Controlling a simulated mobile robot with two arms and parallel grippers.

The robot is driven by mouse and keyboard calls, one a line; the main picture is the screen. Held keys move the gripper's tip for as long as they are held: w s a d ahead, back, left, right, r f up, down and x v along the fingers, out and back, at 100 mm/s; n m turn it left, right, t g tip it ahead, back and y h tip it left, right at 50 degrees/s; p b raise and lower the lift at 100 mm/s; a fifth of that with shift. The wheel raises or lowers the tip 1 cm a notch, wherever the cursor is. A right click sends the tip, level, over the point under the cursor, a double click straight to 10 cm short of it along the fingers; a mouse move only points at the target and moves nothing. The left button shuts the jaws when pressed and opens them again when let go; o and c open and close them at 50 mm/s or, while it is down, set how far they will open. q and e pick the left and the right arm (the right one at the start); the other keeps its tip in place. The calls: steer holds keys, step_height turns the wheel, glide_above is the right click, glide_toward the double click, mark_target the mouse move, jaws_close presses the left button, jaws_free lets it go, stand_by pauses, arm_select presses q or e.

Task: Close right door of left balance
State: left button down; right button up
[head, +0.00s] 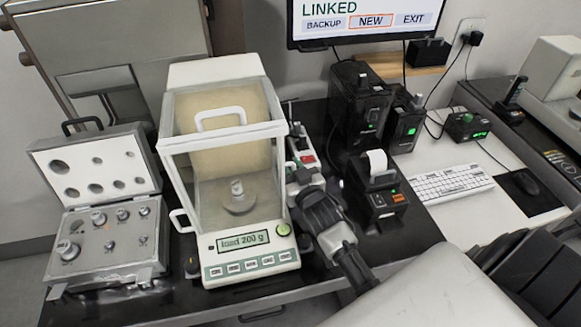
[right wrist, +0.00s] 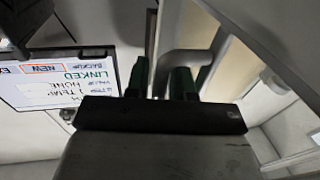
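The left balance (head: 240,262) stands on the dark table, a white-framed glass case with a front handle. A metal weight (head: 238,190) sits inside on its pan, and its display reads "load 200 g". My right gripper (head: 303,172) is at the right side of the case, its arm coming from the lower right. In the right wrist view, its two green fingers (right wrist: 161,80) are close together on either side of a grey bent handle (right wrist: 190,56) on the case's right side. The right door's glass is hard to see in the head view. My left gripper is out of view.
An open weight case (head: 105,215) stands left of the balance. A small printer (head: 381,197), black devices (head: 358,105) and a keyboard (head: 450,183) are to the right. A monitor (head: 365,18) hangs behind. Room between balance and printer is narrow.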

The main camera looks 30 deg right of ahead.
steer(key=s+a+b, duration=0.1)
steer(key=s, duration=0.9)
steer(key=shift+s+b, duration=0.3)
steer(key=shift+s, duration=0.05)
